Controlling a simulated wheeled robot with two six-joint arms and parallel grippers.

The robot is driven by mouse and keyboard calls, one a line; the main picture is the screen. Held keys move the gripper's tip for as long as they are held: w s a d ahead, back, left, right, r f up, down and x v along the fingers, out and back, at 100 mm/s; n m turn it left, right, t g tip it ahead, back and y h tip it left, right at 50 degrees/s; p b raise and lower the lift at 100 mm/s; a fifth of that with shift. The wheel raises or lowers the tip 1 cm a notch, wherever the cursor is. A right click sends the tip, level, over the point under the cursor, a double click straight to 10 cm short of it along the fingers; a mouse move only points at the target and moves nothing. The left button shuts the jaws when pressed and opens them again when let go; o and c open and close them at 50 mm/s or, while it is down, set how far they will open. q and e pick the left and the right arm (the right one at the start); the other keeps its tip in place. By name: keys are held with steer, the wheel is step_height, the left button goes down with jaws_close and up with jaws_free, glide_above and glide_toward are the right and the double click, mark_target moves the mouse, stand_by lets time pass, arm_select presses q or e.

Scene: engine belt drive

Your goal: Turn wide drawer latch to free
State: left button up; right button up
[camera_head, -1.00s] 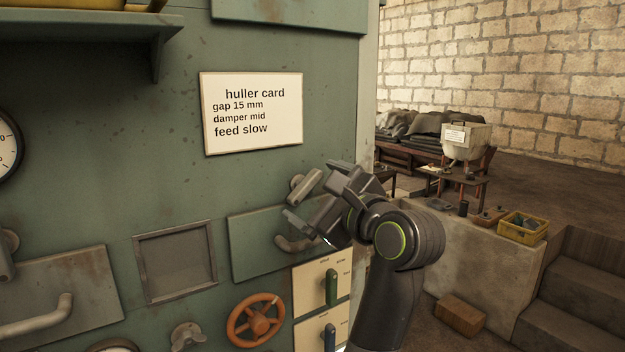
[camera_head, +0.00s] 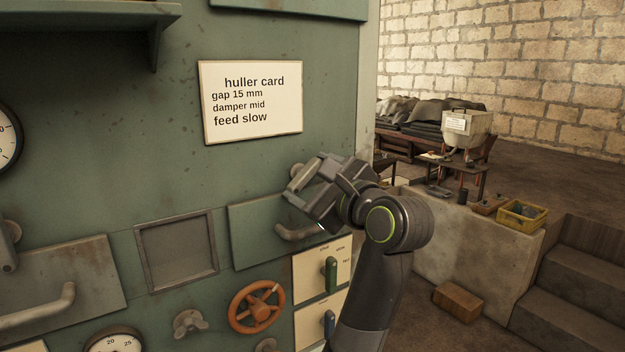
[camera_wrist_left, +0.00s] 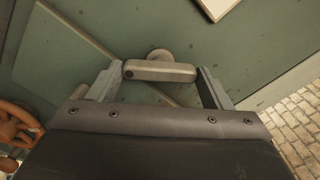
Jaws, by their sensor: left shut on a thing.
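The latch is a grey metal bar on a round pivot. In the left wrist view the bar (camera_wrist_left: 160,71) spans the space between the two fingers of my left gripper (camera_wrist_left: 163,86), which is shut on it. In the head view the gripper (camera_head: 296,192) covers most of the latch, and only its round pivot end (camera_head: 297,170) shows beside the gripper. The green drawer front (camera_head: 250,240) with a curved handle (camera_head: 298,233) lies just below, partly hidden by my gripper and arm. My right gripper is not in view.
The huller card (camera_head: 250,103) hangs above. An orange handwheel (camera_head: 255,307) and cream switch plates (camera_head: 308,275) sit below the drawer. A second drawer with a handle (camera_head: 40,310) is at lower left. Open floor and a stone ledge (camera_head: 450,250) lie right of the green panel.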

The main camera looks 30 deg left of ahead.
arm_select(q)
steer(key=m+p, duration=0.1)
steer(key=m, duration=0.2)
steer(key=shift+r+m, duration=0.1)
steer(key=shift+m, duration=0.3)
steer(key=shift+m+p, duration=1.05)
steer(key=shift+m, duration=0.85)
steer(key=o, duration=1)
